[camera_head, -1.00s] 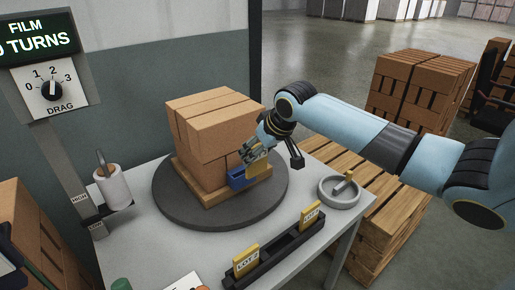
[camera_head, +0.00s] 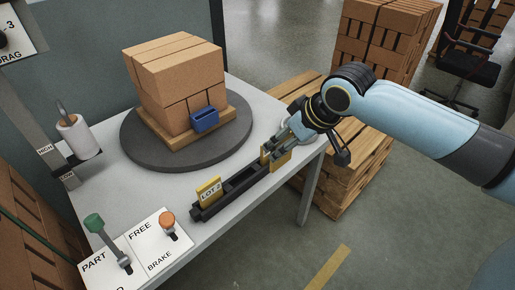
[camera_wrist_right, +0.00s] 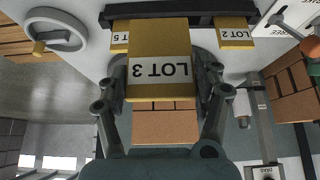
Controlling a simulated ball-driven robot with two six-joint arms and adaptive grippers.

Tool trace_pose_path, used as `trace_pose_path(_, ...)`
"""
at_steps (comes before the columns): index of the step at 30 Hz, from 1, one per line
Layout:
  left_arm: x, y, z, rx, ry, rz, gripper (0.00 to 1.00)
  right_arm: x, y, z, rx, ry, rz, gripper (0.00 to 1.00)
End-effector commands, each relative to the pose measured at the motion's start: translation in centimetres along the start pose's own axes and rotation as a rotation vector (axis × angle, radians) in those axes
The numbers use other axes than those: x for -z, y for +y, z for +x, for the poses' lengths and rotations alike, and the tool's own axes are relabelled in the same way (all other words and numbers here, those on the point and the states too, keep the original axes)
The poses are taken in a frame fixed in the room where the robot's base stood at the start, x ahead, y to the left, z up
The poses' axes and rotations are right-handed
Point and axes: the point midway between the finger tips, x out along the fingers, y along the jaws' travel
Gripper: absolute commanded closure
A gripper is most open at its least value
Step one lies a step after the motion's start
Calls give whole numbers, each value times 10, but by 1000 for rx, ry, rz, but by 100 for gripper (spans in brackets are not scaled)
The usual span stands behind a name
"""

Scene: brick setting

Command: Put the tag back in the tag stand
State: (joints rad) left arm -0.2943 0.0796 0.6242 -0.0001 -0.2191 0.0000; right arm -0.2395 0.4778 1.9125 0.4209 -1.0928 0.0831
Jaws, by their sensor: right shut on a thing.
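My right gripper (camera_head: 290,140) is shut on a yellow tag (camera_head: 281,160) with a white label. In the right wrist view the gripper (camera_wrist_right: 163,75) grips the tag (camera_wrist_right: 160,88), and its label reads LOT 3 upside down. The black tag stand (camera_head: 236,188) lies along the table's front edge; its bar also shows in the wrist view (camera_wrist_right: 185,14). The LOT 2 tag (camera_head: 209,191) stands near its left end, another yellow tag (camera_head: 265,153) near its right end. The held tag is close to that right end; contact cannot be told. My left gripper is not in view.
A control panel with a green-knobbed lever (camera_head: 94,222) and an orange knob (camera_head: 167,218) is at the front left. A wooden pallet (camera_head: 345,180) stands beyond the table's right side.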

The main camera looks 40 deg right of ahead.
Motion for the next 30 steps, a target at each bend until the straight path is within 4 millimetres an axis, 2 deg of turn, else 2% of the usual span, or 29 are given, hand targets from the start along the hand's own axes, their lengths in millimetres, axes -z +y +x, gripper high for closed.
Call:
trace_pose_path(1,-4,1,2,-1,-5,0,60,-8,-1,4,-1,-1,0,77)
trace_pose_path(4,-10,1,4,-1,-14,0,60,-11,-4,13,-1,0,5,77)
trace_pose_path(7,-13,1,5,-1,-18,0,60,-2,-12,31,3,2,7,77)
trace_pose_path(15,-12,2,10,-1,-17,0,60,30,-35,96,1,-1,5,77)
trace_pose_path(21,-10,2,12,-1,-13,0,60,41,-43,119,-1,-2,2,77)
trace_pose_path(30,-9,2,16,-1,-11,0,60,22,-43,152,-2,-4,2,77)
